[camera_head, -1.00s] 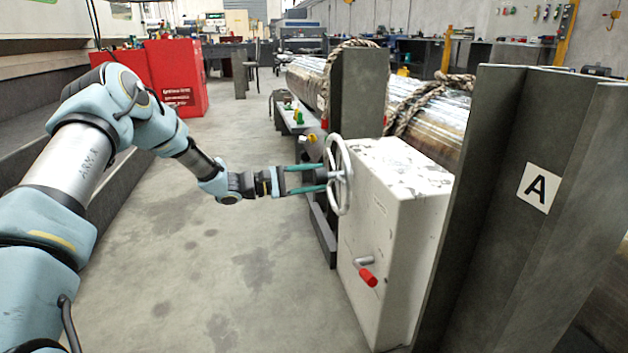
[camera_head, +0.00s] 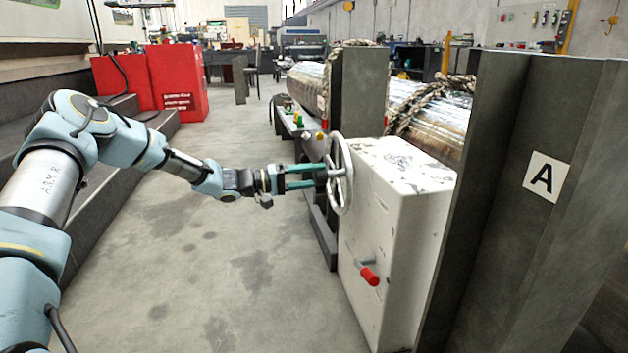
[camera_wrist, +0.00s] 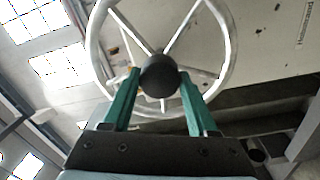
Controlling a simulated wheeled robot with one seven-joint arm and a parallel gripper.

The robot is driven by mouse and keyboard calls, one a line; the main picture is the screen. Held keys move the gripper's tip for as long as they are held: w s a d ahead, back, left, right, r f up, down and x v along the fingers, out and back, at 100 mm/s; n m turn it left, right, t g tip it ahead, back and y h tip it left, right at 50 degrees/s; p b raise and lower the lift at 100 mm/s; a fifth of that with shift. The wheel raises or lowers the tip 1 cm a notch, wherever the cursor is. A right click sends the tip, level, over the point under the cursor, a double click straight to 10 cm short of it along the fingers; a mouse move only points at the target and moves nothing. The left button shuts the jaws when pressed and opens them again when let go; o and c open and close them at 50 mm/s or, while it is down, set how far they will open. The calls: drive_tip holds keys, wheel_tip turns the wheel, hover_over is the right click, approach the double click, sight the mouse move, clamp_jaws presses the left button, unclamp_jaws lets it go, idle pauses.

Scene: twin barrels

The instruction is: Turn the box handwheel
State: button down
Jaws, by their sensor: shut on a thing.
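The handwheel (camera_head: 346,176) is a pale metal spoked wheel on the left face of the white box (camera_head: 400,200). My gripper (camera_head: 322,176) reaches it from the left, level with its centre. In the wrist view the wheel's rim (camera_wrist: 232,60) and spokes fill the upper middle. The two green fingers of my gripper (camera_wrist: 160,80) lie on either side of the dark round hub (camera_wrist: 159,76) and are shut on it. The finger ends are partly hidden by the hub and spokes.
A red-tipped crank handle (camera_head: 369,276) sticks out low on the box. A dark steel post marked A (camera_head: 500,230) stands right of the box. Roped metal barrels (camera_head: 430,118) lie behind. Red cabinets (camera_head: 180,82) stand at the back left. The floor (camera_head: 200,270) left of the box is clear.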

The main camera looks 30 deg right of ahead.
drive_tip(key=shift+w+m+b, duration=0.1)
drive_tip(key=shift+m+b, duration=0.55)
drive_tip(key=shift+m, duration=1.25)
drive_tip(key=shift+c, duration=0.9)
unclamp_jaws()
drive_tip(key=p+v, duration=0.3)
drive_tip(key=v, duration=0.7)
drive_tip(key=shift+a+p, duration=0.35)
drive_tip(key=shift+a, duration=0.05)
